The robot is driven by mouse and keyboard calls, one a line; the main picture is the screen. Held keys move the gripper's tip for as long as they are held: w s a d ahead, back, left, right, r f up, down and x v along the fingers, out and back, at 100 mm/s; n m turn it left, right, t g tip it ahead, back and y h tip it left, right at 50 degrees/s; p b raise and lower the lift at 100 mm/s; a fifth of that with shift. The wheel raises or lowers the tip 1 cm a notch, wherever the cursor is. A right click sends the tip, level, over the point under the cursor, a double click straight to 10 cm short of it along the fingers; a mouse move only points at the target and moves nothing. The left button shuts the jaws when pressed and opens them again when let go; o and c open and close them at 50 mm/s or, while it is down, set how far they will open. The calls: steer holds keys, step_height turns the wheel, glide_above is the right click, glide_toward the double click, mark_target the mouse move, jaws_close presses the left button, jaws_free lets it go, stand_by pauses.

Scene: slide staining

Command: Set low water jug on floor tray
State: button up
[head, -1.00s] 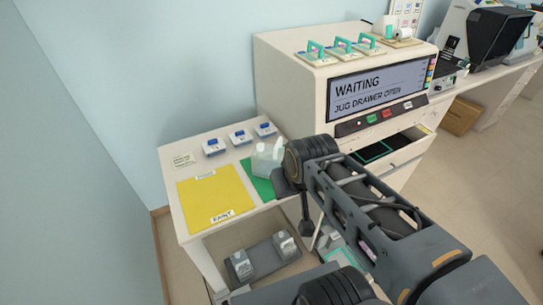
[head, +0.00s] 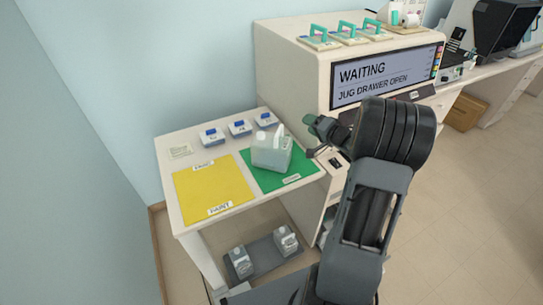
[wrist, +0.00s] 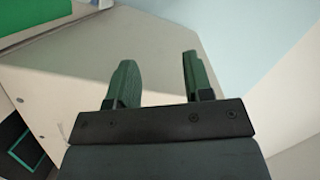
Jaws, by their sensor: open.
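A pale translucent jug (head: 268,154) stands upright on the green mat (head: 292,175) on the white side table. A grey tray (head: 263,252) lies low under that table, with a small jug (head: 239,262) at its left and another (head: 286,240) at its right. I cannot read which jug is the low water one. My gripper (head: 318,128) is open and empty, to the right of the jug on the mat and apart from it. In the wrist view its two green fingers (wrist: 158,78) stand apart with nothing between them.
A yellow mat (head: 213,190) lies left of the green one, with several small blue-and-white boxes (head: 239,128) behind. The white machine (head: 300,70) stands at right; its screen (head: 386,75) reads "WAITING, JUG DRAWER OPEN". My arm hides the drawer in the head view.

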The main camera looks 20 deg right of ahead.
mark_target(281, 131)
steer(key=s+f+m+y, duration=0.2)
steer(key=s+f+y, duration=0.2)
steer(key=f+y, duration=0.2)
steer(key=shift+g, duration=0.4)
steer(key=p+x, duration=0.1)
steer(key=x, duration=1.1)
steer(key=shift+w, duration=0.3)
jaws_close()
